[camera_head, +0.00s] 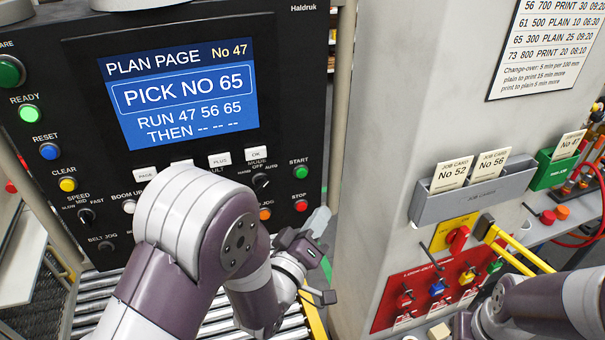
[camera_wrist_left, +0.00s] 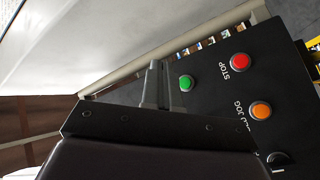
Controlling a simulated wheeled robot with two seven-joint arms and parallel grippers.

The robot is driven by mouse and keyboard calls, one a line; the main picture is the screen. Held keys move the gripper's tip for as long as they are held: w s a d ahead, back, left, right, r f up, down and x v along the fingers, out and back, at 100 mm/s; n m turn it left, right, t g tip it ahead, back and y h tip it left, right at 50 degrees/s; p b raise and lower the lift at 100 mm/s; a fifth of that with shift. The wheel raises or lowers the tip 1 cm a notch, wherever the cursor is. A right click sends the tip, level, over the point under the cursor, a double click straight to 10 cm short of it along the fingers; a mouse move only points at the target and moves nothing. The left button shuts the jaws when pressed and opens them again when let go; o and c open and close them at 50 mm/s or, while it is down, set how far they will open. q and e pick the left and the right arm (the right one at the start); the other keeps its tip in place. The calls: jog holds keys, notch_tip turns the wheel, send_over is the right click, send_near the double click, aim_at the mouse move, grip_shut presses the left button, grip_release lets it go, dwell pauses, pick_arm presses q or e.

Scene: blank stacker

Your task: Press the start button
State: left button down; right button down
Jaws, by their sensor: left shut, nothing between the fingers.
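The green start button (camera_head: 300,171) is on the right side of the black control panel, above the red stop button (camera_head: 300,205). In the left wrist view the green button (camera_wrist_left: 186,82) is in plain sight, just right of the grey fingers. My left gripper (camera_head: 320,219) is shut and empty, to the right of and below the start button in the head view. Its fingers also show in the left wrist view (camera_wrist_left: 157,83). I cannot tell how far they stand from the panel. My right arm shows at the lower right; its fingers cannot be made out clearly.
An orange button (camera_wrist_left: 260,110) is close by on the panel. The panel screen (camera_head: 180,95) reads PICK NO 65. A grey job card holder (camera_head: 470,200) and a red lock-out board (camera_head: 425,300) are to the right. A roller bed (camera_head: 95,300) lies below.

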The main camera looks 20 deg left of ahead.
aim_at(301, 173)
pick_arm(q)
jog(key=w+a, duration=0.4)
jog(key=w, duration=0.3)
jog(key=shift+w+a, duration=0.15)
jog(key=shift+a, duration=0.25)
jog(key=shift+w+a, duration=0.1)
dwell(1.7)
jog(key=shift+w+a, duration=0.15)
jog(key=shift+w, duration=0.1)
